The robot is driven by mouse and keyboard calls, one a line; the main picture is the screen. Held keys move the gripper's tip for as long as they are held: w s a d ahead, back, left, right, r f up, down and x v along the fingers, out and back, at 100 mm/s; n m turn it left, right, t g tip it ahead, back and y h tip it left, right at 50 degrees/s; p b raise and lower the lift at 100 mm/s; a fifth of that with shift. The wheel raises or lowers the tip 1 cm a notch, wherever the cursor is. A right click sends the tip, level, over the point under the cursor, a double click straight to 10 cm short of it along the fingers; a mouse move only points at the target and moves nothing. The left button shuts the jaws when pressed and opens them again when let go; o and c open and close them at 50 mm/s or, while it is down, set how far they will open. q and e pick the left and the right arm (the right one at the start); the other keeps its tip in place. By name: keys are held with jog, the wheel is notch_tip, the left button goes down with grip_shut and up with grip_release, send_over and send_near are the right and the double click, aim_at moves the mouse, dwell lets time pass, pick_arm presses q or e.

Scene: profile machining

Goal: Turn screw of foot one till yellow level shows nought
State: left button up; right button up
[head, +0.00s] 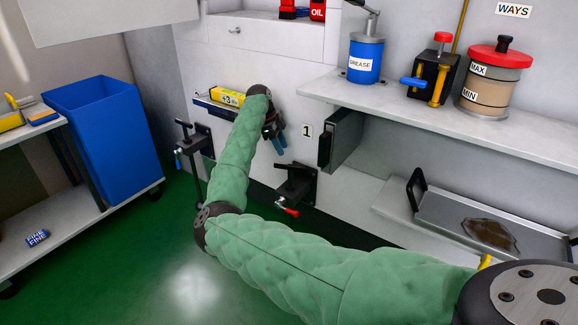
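The yellow level (227,97) rests on a small ledge on the machine's pale front and reads "+3". A plate marked "1" (307,131) is on the front to its right. Below that plate is a black foot bracket (296,183) with a red-tipped handle (290,211); its screw is hard to make out. My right gripper (280,143), with blue fingers, points down in front of the machine, above and left of this bracket and apart from the handle. Its finger gap is too small to judge. My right forearm partly covers the ledge. My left gripper is out of view.
Another black bracket with a T-handle (184,128) stands to the left. A shelf (420,100) holds a blue grease can (366,58), a pump (436,75) and a ways-oil jar (494,84). A tray (450,212) with an oil puddle is lower right. A blue bin (105,140) stands left.

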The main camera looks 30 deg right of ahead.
aim_at(290, 165)
jog(key=b+x, duration=0.1)
jog(key=x, duration=0.6)
jog(key=shift+d+f, duration=0.1)
jog(key=shift+f, duration=0.25)
grip_shut()
